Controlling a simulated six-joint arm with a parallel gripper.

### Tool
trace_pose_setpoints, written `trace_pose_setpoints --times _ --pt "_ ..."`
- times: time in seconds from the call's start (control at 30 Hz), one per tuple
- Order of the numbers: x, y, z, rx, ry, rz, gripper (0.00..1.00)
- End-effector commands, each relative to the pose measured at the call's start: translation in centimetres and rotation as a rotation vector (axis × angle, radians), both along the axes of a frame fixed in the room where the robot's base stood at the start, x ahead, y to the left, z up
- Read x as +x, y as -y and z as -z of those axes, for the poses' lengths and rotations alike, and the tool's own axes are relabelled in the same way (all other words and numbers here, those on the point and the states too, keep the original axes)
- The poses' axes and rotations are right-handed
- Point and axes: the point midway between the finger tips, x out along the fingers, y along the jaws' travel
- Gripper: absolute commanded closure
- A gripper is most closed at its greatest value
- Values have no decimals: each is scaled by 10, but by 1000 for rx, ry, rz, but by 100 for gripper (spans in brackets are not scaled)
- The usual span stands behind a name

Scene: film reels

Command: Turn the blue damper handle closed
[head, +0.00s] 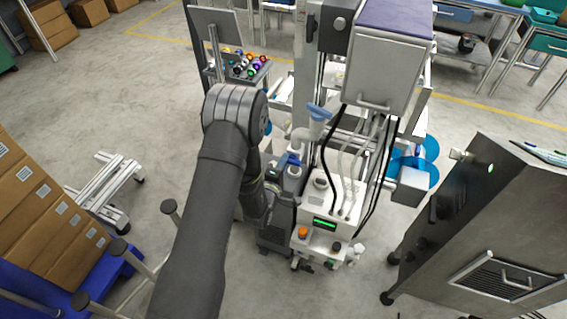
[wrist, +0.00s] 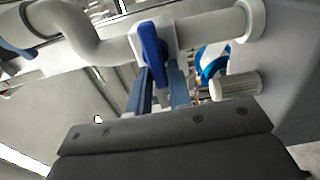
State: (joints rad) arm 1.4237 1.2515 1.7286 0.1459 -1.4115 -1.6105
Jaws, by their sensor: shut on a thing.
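The blue damper handle (wrist: 152,45) sits on a white valve body on a pale pipe (wrist: 205,29) in the wrist view. The handle stands crosswise to the pipe, tilted slightly. My gripper (wrist: 158,74) reaches up from below, one blue-grey finger on each side of the handle's lower end, shut on it. In the head view a small blue part (head: 290,160), which looks like the handle, shows beside my dark arm. My arm hides most of the gripper there.
A white machine (head: 322,220) with a green display stands right of my arm. A blue funnel (head: 319,113), hoses and a grey box (head: 375,68) crowd the space above. A ribbed white cap (wrist: 236,86) is right of the fingers. A steel cabinet (head: 490,230) stands farther right.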

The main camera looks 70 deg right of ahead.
Motion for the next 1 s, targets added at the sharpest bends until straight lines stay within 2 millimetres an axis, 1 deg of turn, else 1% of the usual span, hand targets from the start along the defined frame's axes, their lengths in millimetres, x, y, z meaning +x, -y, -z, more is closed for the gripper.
trace_pose_setpoints --times 0.03,0.07,0.1,0.13,0.43,0.57,0.67,1.0 --pt "-6 -3 4 12 0 14 100" --pt "-6 -3 4 12 0 14 78" --pt "-6 -3 4 12 0 13 70" --pt "-5 -2 4 11 0 13 65" --pt "-3 -2 1 4 1 6 65" --pt "-2 -13 2 6 1 5 65" --pt "-2 -30 1 7 1 4 65" --pt "-2 -114 2 9 0 5 65"
